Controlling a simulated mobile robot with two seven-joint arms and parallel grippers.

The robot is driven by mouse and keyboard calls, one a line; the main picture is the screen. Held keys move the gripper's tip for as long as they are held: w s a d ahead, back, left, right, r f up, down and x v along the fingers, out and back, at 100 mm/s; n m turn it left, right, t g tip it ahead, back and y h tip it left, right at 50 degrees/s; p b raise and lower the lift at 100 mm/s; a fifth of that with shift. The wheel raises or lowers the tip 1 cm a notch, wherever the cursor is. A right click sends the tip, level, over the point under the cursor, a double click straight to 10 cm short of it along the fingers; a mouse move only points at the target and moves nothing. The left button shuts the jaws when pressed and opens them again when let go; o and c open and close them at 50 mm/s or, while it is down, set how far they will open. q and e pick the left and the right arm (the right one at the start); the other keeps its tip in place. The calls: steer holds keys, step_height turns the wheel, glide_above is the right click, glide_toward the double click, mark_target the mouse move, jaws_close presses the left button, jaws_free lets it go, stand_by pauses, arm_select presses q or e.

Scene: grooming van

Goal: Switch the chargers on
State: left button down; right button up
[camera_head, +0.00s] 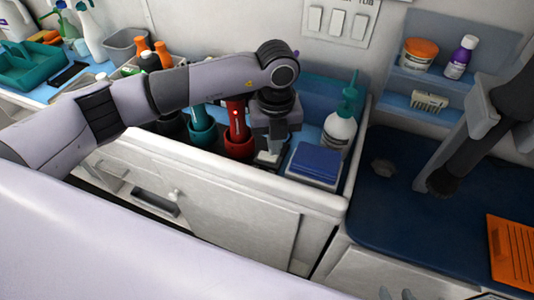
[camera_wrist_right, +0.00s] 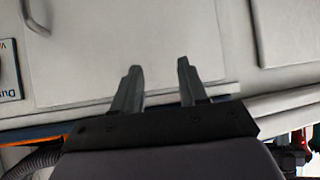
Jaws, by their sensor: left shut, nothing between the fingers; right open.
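My left arm reaches in from the left in the head view. Its gripper (camera_head: 269,155) points down into the counter recess, shut and empty, at a small whitish object (camera_head: 268,159); I cannot tell whether they touch. To its left stand a red holder (camera_head: 239,148) with a red device (camera_head: 236,115) and a teal holder (camera_head: 202,131) with a teal device; these may be the chargers. A black holder (camera_head: 172,125) is further left, partly hidden by my arm. No switch state is readable. My right gripper (camera_wrist_right: 158,85) is open and empty before a pale cabinet front.
A blue-topped box (camera_head: 316,161) and a white pump bottle (camera_head: 340,127) stand right of my left gripper. A wall panel with three white switches (camera_head: 337,22) is above. A dark blue mat (camera_head: 400,220) and an orange slotted piece (camera_head: 512,250) lie at right.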

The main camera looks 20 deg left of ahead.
arm_select(q)
steer(key=shift+f+b, duration=0.9)
steer(key=shift+f, duration=0.25)
stand_by(0.8)
steer(key=shift+r, duration=0.1)
steer(key=shift+r+p, duration=2.4)
steer(key=shift+r, duration=1.05)
